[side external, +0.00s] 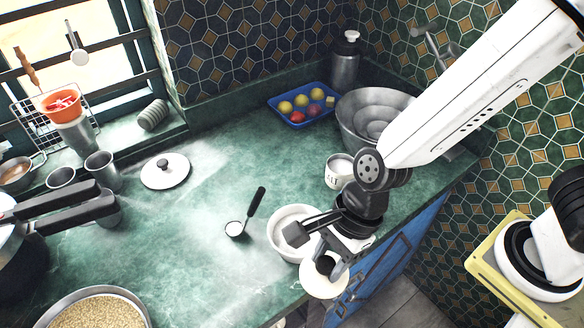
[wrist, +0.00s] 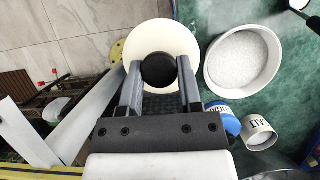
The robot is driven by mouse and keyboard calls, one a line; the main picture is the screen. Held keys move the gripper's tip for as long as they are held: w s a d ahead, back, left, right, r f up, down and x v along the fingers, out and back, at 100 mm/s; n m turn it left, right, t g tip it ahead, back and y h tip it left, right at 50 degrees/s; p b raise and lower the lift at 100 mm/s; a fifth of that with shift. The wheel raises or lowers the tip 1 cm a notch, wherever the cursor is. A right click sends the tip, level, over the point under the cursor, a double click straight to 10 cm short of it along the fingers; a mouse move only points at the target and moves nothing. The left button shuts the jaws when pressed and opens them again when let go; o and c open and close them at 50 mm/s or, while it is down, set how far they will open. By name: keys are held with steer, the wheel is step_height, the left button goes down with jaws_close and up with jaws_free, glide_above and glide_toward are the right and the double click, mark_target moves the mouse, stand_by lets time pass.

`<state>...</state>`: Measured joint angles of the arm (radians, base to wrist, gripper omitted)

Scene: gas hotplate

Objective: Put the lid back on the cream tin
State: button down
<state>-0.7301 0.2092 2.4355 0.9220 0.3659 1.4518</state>
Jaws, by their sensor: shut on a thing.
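My gripper (side external: 327,262) is shut on the dark knob of a round cream lid (side external: 318,286). In the wrist view the lid (wrist: 160,33) lies beyond my fingers, with the knob (wrist: 159,71) between them. The cream tin (side external: 276,236) is open on the counter, partly hidden by my gripper in the side view. In the wrist view the tin (wrist: 212,75) shows pale grainy contents, to the right of the lid. The lid is held beside the tin, near the counter's front edge, not over its opening.
A black-handled scoop (side external: 238,228) lies left of the tin. A salt pot (side external: 338,172) and metal bowls (side external: 372,112) stand behind. A blue tray of fruit (side external: 300,106) sits at the back. Mid-counter is mostly clear.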

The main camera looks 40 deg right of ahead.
stand_by(0.3)
steer(key=shift+w+d, duration=0.15)
steer(key=shift+w, duration=0.35)
steer(key=w+d+m+t, duration=0.1)
steer(key=w+d+m, duration=0.3)
steer(key=w+d, duration=0.6)
steer(key=w+d+m+t+h, duration=0.1)
steer(key=w+d+m, duration=0.3)
steer(key=w+d, duration=0.6)
steer(key=d+t, duration=0.1)
steer(key=d, duration=0.3)
steer(key=shift+d+m, duration=0.15)
steer(key=shift+m, duration=0.15)
steer(key=shift+w+f, duration=0.1)
steer(key=shift+f, duration=0.05)
step_height(320, 180, down, 6)
steer(key=shift+f, duration=0.2)
stand_by(1.8)
